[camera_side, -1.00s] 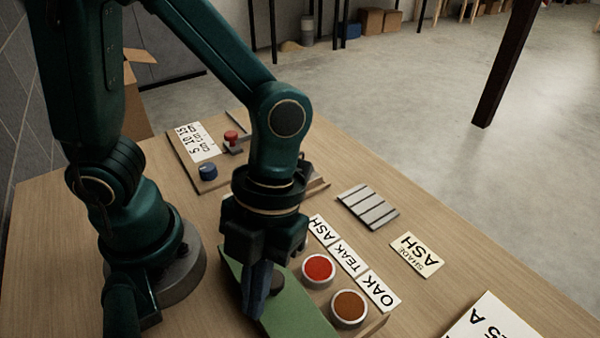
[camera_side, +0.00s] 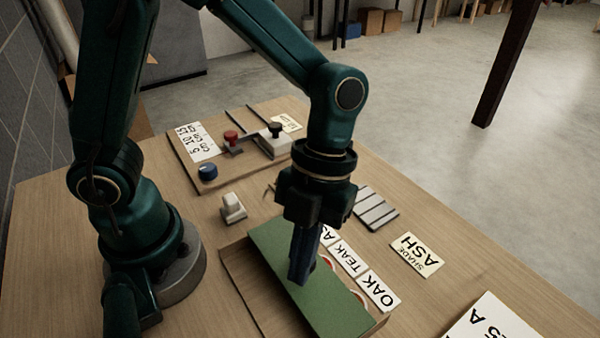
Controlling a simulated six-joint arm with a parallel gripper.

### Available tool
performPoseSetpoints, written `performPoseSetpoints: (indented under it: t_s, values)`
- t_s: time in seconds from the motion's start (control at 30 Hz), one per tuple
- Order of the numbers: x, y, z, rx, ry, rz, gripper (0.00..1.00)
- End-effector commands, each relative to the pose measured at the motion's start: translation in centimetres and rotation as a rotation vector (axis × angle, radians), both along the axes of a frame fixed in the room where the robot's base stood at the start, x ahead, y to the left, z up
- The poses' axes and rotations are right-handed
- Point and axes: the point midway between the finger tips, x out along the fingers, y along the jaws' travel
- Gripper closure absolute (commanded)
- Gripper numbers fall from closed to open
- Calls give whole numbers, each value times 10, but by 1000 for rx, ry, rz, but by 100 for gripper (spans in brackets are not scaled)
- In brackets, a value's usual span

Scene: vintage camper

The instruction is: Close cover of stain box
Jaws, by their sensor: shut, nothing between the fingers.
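The stain box (camera_side: 240,290) is a low wooden box on the table with labels reading OAK (camera_side: 378,288), TEAK and ASH along its right side. Its flat green cover (camera_side: 335,305) now lies over most of the stain pots. Slivers of red and brown pot rims show at the cover's right edge, and whether the cover lies fully flat I cannot tell. My gripper (camera_side: 300,272) points down with its fingers shut and empty, at the cover's upper surface. It looks to be touching or just above it. The gripper hides part of the cover and the ASH label.
Behind the box is a board with a blue knob (camera_side: 208,171), a red knob (camera_side: 231,138) and a number card (camera_side: 197,141). A small white block (camera_side: 233,208) stands left of my gripper. A grey slatted piece (camera_side: 375,212) and a SHADE ASH card (camera_side: 417,254) lie to the right.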

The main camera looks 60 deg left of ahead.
Motion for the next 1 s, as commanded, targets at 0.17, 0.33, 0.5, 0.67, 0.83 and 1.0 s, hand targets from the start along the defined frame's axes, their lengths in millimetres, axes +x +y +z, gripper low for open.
performPoseSetpoints:
  t_s: [0.17,0.33,0.5,0.67,0.83,1.0]
  values:
    - [21,0,-1,0,1,1,100]
    - [28,1,0,1,0,0,100]
    - [29,1,0,1,-6,-1,100]
    - [30,1,0,1,-9,0,100]
    - [22,-3,0,1,-7,-2,100]
    - [-2,-13,0,1,4,-6,100]
